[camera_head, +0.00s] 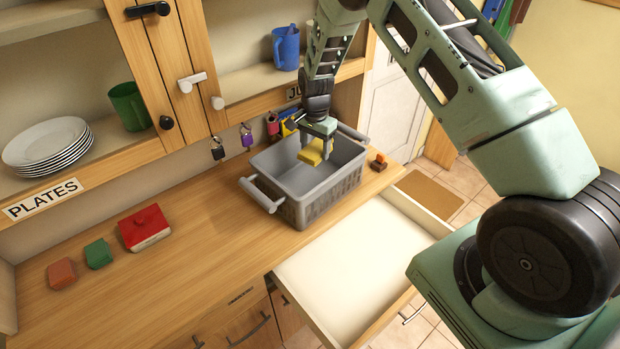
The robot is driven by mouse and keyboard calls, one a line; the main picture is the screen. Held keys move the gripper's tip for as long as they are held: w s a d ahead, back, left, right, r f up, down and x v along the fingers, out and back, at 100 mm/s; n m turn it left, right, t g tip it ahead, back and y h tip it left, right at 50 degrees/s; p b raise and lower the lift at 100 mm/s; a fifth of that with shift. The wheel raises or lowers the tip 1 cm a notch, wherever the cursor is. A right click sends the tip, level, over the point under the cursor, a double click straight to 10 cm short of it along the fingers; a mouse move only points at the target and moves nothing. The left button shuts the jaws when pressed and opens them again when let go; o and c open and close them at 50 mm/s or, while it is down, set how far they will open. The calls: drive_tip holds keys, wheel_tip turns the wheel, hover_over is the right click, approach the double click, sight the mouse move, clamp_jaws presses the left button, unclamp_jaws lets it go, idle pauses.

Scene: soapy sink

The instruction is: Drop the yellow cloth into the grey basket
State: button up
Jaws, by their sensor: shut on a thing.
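The yellow cloth (311,156) is a small folded piece, held between the fingers of my gripper (318,146). My gripper points down and is shut on the cloth. The grey basket (323,212) stands on the wooden counter, with perforated sides and a handle at each end. The cloth and fingertips appear over the basket's opening, toward its back right part. I cannot tell exactly how high the cloth is above the basket floor.
An open, empty white drawer (345,265) juts out below the basket. Shelves hold plates (47,146), a green mug (129,106) and a blue jug (286,49).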

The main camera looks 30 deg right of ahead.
drive_tip(key=o, duration=1)
drive_tip(key=shift+o, duration=0.2)
drive_tip(key=shift+r, duration=0.1)
wheel_tip(320, 180, up, 17)
drive_tip(key=b, duration=0.6)
drive_tip(key=shift+r, duration=0.1)
